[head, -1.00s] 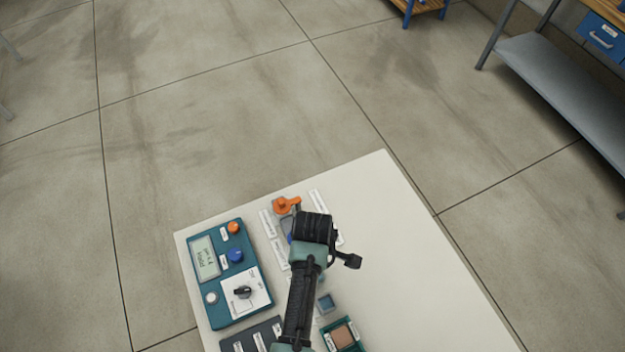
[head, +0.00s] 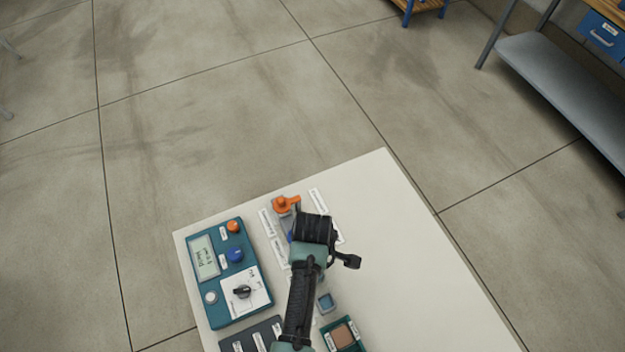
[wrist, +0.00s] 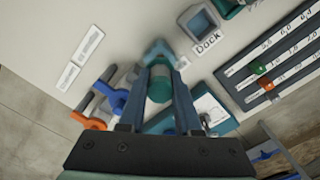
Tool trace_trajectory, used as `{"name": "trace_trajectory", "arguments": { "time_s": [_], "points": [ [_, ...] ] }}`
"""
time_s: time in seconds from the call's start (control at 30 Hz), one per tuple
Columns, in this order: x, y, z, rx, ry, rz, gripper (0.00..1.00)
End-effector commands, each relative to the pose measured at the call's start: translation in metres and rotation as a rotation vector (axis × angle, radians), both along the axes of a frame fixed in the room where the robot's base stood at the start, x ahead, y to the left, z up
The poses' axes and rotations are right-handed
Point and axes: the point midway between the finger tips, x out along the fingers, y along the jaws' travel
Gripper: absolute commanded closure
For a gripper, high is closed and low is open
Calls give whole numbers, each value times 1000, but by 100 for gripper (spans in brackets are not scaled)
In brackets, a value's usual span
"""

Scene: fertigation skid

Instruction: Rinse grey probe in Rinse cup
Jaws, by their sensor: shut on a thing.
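My gripper (wrist: 160,78) is shut on a short teal cylinder (wrist: 160,90) with a paler grey end, seen between the two fingers in the wrist view. It seems to be the probe's body; I cannot tell its colour name, and its tip is hidden. A light teal bracket-like piece (wrist: 158,52) shows just beyond the fingertips; I cannot tell whether the probe touches it. No label reading Rinse is legible, so I cannot pick out the rinse cup. In the head view my arm covers the gripper and the probe.
An orange handle (head: 286,205) and a blue handle (wrist: 114,99) lie close by. A teal control box (head: 230,270) stands left. The table's right side (head: 410,270) is clear.

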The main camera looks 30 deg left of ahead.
Motion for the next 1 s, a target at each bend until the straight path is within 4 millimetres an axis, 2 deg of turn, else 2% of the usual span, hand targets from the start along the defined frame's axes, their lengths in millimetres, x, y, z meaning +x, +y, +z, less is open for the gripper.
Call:
{"name": "trace_trajectory", "arguments": {
  "time_s": [0.07,0.37,0.73,1.0],
  "points": [
    [0,0,6,0,-1,0,100],
    [0,0,4,0,-1,0,100],
    [0,0,-11,0,-1,0,100],
    [0,0,-11,0,-1,0,100]
  ]
}}
